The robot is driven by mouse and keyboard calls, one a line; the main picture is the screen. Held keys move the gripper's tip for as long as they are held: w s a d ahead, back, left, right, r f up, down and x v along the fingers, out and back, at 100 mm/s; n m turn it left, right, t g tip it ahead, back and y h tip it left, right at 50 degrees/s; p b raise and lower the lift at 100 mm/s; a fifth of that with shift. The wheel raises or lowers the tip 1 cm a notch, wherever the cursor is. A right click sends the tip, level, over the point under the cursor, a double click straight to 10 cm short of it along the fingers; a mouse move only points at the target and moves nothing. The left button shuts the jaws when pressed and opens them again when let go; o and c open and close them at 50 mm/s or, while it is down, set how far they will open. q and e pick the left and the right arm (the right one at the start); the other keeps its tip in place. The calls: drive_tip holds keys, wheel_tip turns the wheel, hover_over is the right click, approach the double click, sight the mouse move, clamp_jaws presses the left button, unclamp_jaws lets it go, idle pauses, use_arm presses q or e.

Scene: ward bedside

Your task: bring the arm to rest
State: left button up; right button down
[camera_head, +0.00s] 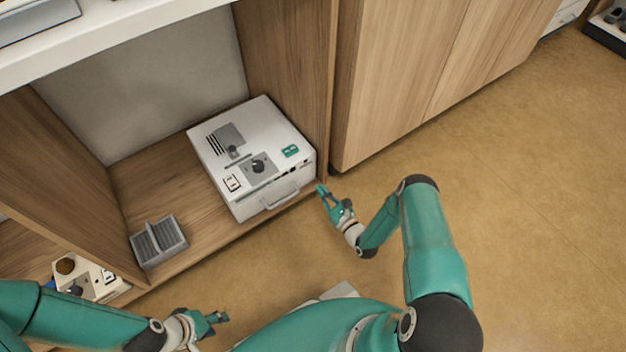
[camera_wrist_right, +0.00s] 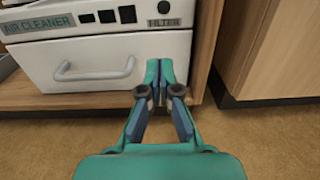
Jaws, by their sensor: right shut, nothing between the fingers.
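My right gripper (camera_head: 325,197) is shut and empty, in front of the shelf's right end, near the lower right corner of a white air cleaner box. In the right wrist view its fingertips (camera_wrist_right: 160,68) meet before the box's front, to the right of the handle; whether they touch the box I cannot tell. My right arm reaches up from the bottom right and bends at the elbow. My left gripper (camera_head: 217,319) is low at the bottom left, over the floor, with nothing visible in it; its finger gap is too small to tell.
The white air cleaner (camera_head: 245,150) with a grey handle (camera_wrist_right: 95,70) stands on the wooden shelf. A grey slotted holder (camera_head: 158,242) is left of it. A beige panelled device (camera_head: 98,290) is lower left. Wooden cabinets (camera_head: 400,80) stand to the right. Floor (camera_head: 530,200) at right is clear.

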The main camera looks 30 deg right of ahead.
drive_tip(key=s, duration=0.6)
drive_tip(key=w+a+r+n+g+y, duration=0.3)
drive_tip(key=w+a+r+n+y, duration=0.2)
drive_tip(key=w+a+r+n, duration=0.65)
drive_tip(key=s+a+f+n+g+h, duration=0.1)
drive_tip(key=s+a+n+g, duration=0.45)
drive_tip(key=s+n, duration=0.7)
drive_tip(key=s+a+n+g+h, duration=0.1)
drive_tip(key=s+a+n+g, duration=0.1)
drive_tip(key=s+n+g, duration=1)
wheel_tip(320, 180, up, 31)
drive_tip(key=s+m+t+p, duration=0.2)
drive_tip(key=t+p, duration=0.1)
drive_tip(key=p, duration=2.9)
drive_tip(key=shift+s+a+m, duration=0.2)
drive_tip(key=shift+s+m, duration=0.1)
drive_tip(key=shift+s, duration=0.1)
